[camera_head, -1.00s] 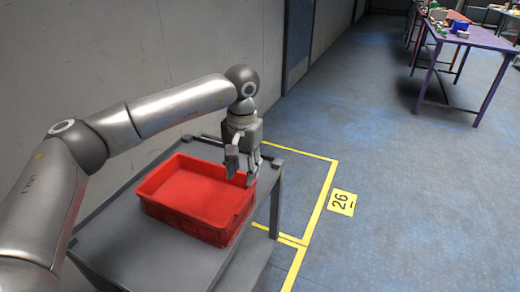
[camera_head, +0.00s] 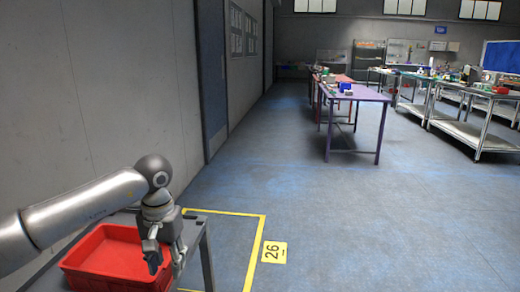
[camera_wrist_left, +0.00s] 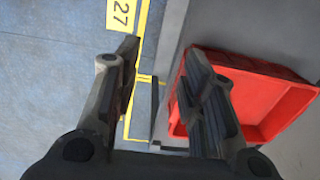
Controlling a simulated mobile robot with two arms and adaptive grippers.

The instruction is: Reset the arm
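My left arm comes in from the left in the head view. My left gripper (camera_head: 165,256) points down at the right edge of the red crate. In the left wrist view the left gripper (camera_wrist_left: 160,75) has its two fingers spread apart with nothing between them. The red crate (camera_head: 88,246) stands on a grey table, and the part of it that shows looks empty. It also shows in the left wrist view (camera_wrist_left: 278,70), to the right of the fingers. My right arm and gripper are not in view.
A purple table (camera_head: 358,95) and metal workbenches (camera_head: 470,132) stand farther back. The floor between is clear.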

